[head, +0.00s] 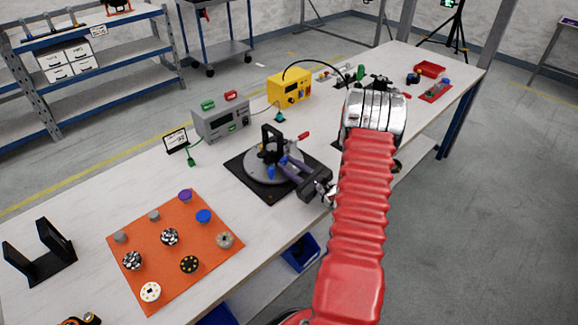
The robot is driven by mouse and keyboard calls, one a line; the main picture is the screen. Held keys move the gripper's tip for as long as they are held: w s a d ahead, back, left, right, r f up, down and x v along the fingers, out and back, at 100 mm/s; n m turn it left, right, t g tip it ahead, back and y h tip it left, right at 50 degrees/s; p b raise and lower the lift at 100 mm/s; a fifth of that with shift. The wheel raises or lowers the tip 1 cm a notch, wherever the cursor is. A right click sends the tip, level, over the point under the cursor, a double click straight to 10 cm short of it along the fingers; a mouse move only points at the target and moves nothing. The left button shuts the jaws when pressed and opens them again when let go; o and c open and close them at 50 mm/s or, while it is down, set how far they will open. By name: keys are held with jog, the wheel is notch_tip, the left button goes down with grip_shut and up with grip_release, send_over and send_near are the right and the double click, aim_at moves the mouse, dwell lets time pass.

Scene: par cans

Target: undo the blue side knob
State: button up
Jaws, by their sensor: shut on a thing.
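A black fixture with an upright bracket (271,136) stands on a round grey plate (255,172) over a black square base (240,170). The blue side knob (271,172) is low on its front side. My gripper (284,164) reaches in from the right, its dark fingers at the knob. The jaws are shut on it; the exact contact is small and partly hidden by the fingers. A red handle (303,136) sticks out behind, to the right.
An orange mat (215,262) with several round caps and knobs lies front left. A black cradle (40,252) stands at far left. A grey box (222,120) and a yellow box (289,88) stand behind. Bare table lies between mat and base.

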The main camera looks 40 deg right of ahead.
jog(key=shift+n, duration=0.6)
jog(key=o, duration=1.1)
jog(key=s, duration=1.3)
jog(key=shift+s+d, duration=0.15)
jog(key=shift+s, duration=0.25)
